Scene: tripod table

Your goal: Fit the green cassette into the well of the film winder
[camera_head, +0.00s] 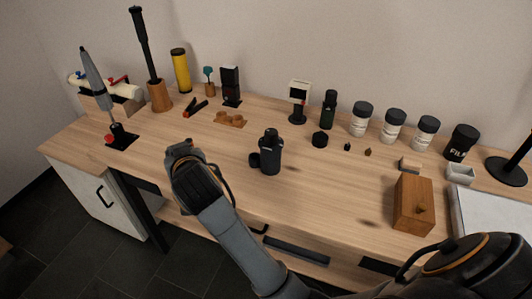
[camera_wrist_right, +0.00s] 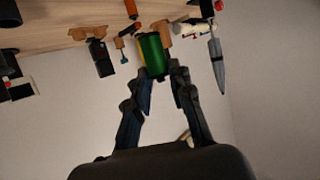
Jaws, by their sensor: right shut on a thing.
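The green cassette (camera_wrist_right: 153,52) is a short green cylinder with a yellow strip along its left side. My right gripper (camera_wrist_right: 161,68) is shut on it, one finger on each side, in the right wrist view. In the head view my right wrist is over the front left of the table; it hides the fingers and the cassette. A black upright device (camera_head: 270,152) with a low round part at its lower left stands mid-table, right of my wrist. It looks like the film winder, but I cannot make out its well. My left gripper is out of view.
Black-lidded jars (camera_head: 393,126) line the back right. A wooden box (camera_head: 413,203) stands at the front right. A yellow cylinder (camera_head: 181,70), a tall black tool (camera_head: 141,40) and a grey pointed tool (camera_head: 95,78) stand at the left.

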